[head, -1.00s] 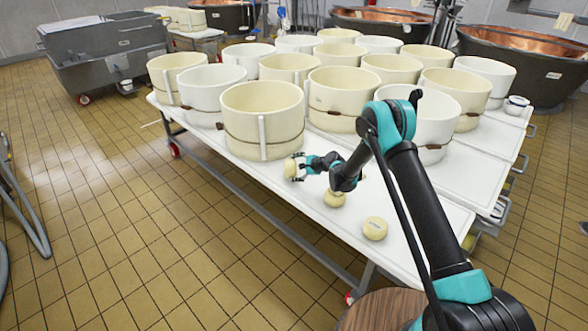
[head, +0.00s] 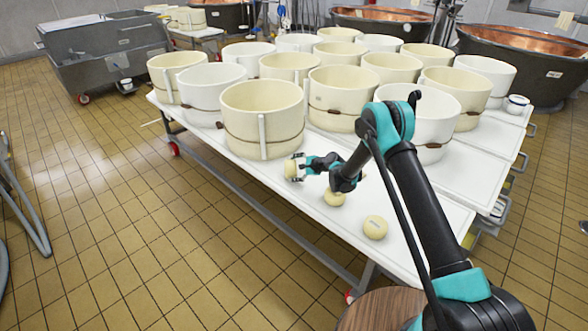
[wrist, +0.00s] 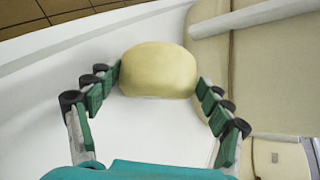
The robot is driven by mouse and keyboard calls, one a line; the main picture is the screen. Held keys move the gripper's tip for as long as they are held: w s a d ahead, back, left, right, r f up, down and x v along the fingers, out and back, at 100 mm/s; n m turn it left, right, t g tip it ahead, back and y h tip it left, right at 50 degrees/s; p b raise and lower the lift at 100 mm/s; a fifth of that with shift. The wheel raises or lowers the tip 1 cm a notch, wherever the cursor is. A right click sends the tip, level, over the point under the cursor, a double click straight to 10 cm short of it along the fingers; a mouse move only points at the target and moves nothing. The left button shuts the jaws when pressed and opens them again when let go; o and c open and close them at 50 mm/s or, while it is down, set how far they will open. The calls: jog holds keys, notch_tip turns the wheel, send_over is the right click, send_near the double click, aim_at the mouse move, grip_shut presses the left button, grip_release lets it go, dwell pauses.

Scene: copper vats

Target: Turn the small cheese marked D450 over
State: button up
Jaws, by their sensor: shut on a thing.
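My gripper (head: 298,168) is shut on a small round cheese (head: 290,169) near the table's front edge, just in front of a large cream mould. In the wrist view the pale yellow cheese (wrist: 158,70) sits between the fingertips, its rounded side towards the camera; no mark can be read on it. In the head view it stands on edge, and I cannot tell whether it touches the table. A second small cheese (head: 334,198) lies nearer along the table, partly by my arm. A third small cheese (head: 375,227) lies nearest, with dark marking on top too small to read.
The white table (head: 300,199) carries several large moulds; the cream one (head: 262,118) is close behind my gripper. Copper vats (head: 382,22) stand at the back. A grey trolley (head: 105,57) stands at the back left on open tiled floor.

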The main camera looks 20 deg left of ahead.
jog(key=shift+f, duration=0.35)
dwell(0.3)
jog(key=o, duration=1.7)
